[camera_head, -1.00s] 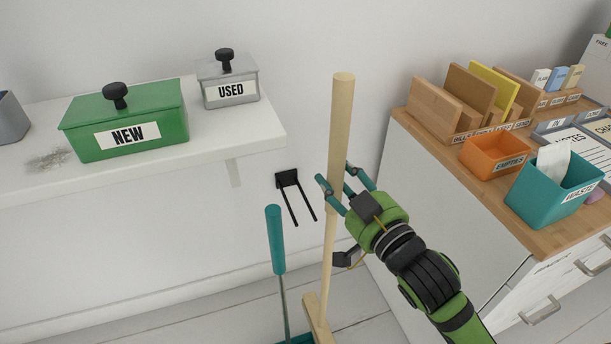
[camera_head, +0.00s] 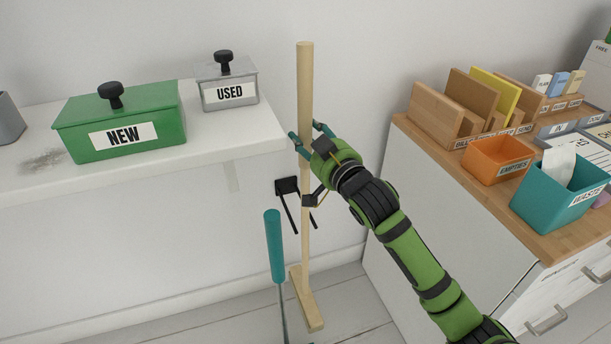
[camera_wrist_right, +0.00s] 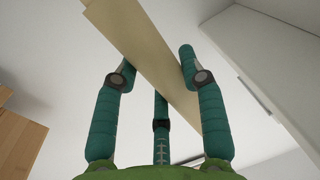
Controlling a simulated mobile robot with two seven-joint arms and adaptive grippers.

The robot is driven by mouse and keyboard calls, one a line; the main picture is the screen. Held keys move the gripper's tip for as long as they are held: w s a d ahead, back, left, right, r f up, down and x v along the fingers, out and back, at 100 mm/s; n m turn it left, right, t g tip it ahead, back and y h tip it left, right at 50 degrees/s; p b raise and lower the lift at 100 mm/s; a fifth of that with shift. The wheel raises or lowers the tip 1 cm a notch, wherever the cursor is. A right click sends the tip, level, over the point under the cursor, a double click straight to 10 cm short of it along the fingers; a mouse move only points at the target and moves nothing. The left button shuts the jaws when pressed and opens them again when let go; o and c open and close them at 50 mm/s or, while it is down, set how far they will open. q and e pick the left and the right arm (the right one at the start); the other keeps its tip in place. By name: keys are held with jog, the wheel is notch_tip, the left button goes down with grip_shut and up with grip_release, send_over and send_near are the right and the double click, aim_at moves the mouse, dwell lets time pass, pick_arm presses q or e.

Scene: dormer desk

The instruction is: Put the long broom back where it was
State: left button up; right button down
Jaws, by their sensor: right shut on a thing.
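The long broom (camera_head: 304,85) has a pale wooden handle and a wooden head (camera_head: 309,302) low near the floor. It stands roughly upright in front of the black two-pronged wall holder (camera_head: 286,186). My right gripper (camera_head: 310,137) is shut on the handle in its upper part. The handle also shows between the teal fingers in the right wrist view (camera_wrist_right: 153,45). The handle passes between or just in front of the prongs; I cannot tell which. Whether the head touches the floor is unclear. My left gripper is not in view.
A teal-handled tool (camera_head: 274,245) stands just left of the broom. A white shelf (camera_head: 215,150) at left holds a green NEW box (camera_head: 120,125) and a grey USED box (camera_head: 228,92). A white cabinet with a wooden top (camera_head: 470,180) stands at right, carrying bins and sorters.

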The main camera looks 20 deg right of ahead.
aim_at(306, 174)
jog(key=shift+w+r, duration=0.15)
jog(key=shift+w, duration=0.55)
jog(key=shift+w+f, duration=0.1)
jog(key=shift+f, duration=0.2)
jog(key=shift+f+b, duration=2)
jog(key=shift+f, duration=3.35)
jog(key=shift+w+a+f, duration=0.1)
jog(key=shift+w, duration=0.05)
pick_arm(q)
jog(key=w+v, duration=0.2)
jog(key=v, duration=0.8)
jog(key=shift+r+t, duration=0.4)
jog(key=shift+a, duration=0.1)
